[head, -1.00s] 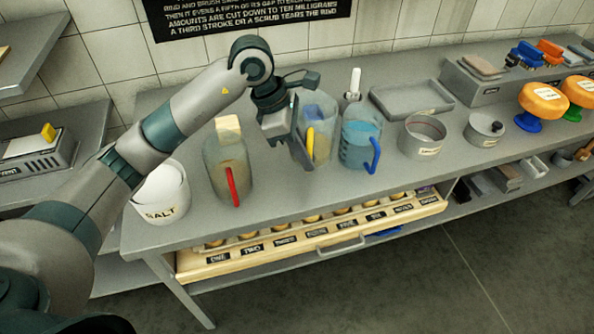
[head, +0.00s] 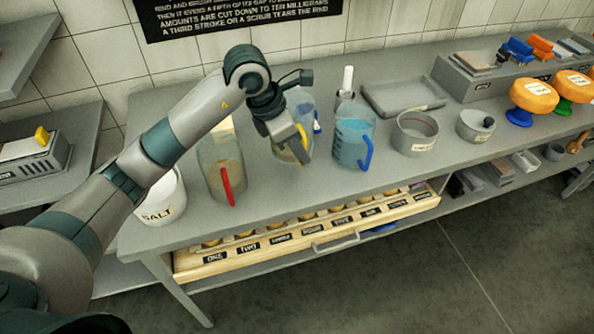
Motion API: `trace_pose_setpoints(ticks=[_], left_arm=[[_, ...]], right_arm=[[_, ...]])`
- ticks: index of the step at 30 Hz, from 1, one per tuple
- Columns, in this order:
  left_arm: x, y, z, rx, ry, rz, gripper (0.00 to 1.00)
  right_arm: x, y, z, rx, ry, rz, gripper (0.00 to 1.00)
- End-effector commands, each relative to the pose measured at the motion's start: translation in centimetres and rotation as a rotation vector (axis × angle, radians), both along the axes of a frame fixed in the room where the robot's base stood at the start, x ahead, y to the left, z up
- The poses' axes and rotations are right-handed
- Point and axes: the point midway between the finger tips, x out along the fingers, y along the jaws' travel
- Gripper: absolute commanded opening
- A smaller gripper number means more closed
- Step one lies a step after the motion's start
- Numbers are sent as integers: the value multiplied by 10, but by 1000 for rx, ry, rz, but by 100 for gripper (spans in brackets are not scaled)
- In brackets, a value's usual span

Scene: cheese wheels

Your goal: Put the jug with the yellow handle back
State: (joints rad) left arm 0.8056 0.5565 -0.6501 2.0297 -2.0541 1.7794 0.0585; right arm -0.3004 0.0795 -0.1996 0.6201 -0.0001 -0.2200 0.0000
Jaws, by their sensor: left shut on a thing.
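The clear jug with the yellow handle (head: 301,103) stands upright between the other two jugs, partly hidden behind my gripper. I cannot tell whether its base touches the bench. My left gripper (head: 303,150) is at the jug's front, shut on the yellow handle, of which only a strip shows between the fingers. The jug with the red handle (head: 213,172) is to its left, with pale contents. The jug with the blue handle (head: 349,140) is to its right, with blue liquid. My right gripper is not in view.
A white salt tub (head: 164,205) stands at the bench's left end. An open drawer (head: 300,240) juts out below the bench (head: 280,205). The bench front is clear.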

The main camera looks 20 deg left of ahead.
Motion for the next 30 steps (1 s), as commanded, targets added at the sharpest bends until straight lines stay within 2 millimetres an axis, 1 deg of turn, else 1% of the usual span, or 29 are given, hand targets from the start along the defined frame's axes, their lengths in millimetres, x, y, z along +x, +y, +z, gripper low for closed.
trace_pose_setpoints(ticks=[1, 3, 6, 9, 21, 23, 30], left_arm=[[-1, 0, -5, 1, 4, 0, 0], [-1, 0, -15, 0, 4, 1, 0], [-1, 0, -28, 0, 2, 0, 0], [0, 0, -36, 0, 0, 0, 0], [0, 0, -41, -1, -1, -1, 0], [0, 0, -45, -1, 1, 1, 0], [-1, 0, -72, 0, 2, 0, 0]], right_arm=[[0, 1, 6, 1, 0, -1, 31], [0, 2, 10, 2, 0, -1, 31], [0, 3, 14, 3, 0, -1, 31], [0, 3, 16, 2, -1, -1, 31], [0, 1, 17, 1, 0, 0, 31], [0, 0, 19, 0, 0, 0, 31], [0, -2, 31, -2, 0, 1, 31]])
